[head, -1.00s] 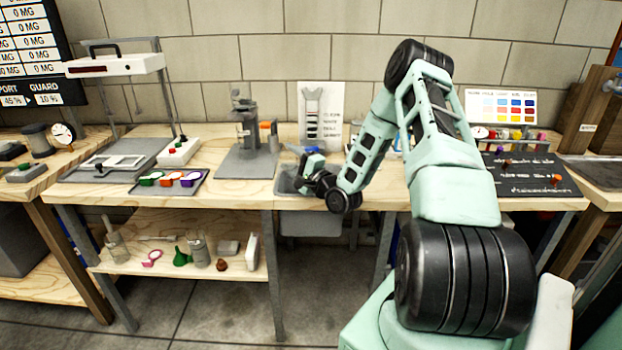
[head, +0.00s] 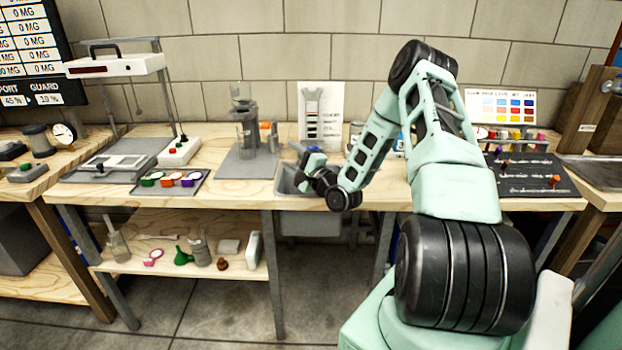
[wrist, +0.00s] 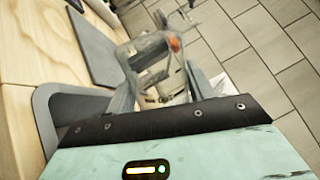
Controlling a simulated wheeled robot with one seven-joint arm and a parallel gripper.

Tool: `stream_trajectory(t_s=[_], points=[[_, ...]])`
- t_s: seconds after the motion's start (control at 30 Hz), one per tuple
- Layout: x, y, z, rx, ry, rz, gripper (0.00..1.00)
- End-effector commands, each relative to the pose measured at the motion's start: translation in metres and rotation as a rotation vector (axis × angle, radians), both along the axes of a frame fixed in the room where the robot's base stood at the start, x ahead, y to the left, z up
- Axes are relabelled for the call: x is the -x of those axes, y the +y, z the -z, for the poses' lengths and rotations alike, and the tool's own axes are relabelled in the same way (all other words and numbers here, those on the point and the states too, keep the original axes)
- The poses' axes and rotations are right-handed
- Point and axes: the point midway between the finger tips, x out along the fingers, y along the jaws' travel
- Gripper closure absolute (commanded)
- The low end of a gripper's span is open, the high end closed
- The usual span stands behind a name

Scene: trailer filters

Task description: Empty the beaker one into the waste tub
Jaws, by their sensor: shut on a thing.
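My gripper (head: 308,165) is at the front of the bench, over a grey basin (head: 286,182) let into the bench top, which seems to be the waste tub. In the wrist view my gripper (wrist: 150,68) is shut on a blurred, pale grey, partly see-through thing, seemingly the beaker, with an orange patch near it. Its tilt and contents cannot be made out. The basin's grey rim (wrist: 45,105) also shows in the wrist view, beside the gripper. The inside of the basin is mostly hidden by my gripper.
A grey stand with a clear cylinder (head: 246,135) is left of the basin. A tray of coloured pots (head: 170,181) and a white scale (head: 178,150) are farther left. A dark board (head: 530,175) is at right.

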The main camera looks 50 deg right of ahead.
Motion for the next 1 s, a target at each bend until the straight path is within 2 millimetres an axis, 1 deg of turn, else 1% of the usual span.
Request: stream_trajectory(t_s=[1.0], points=[[0.0005, -0.006, 0.0041, -0.113, -0.009, 0.0, 0.79]])
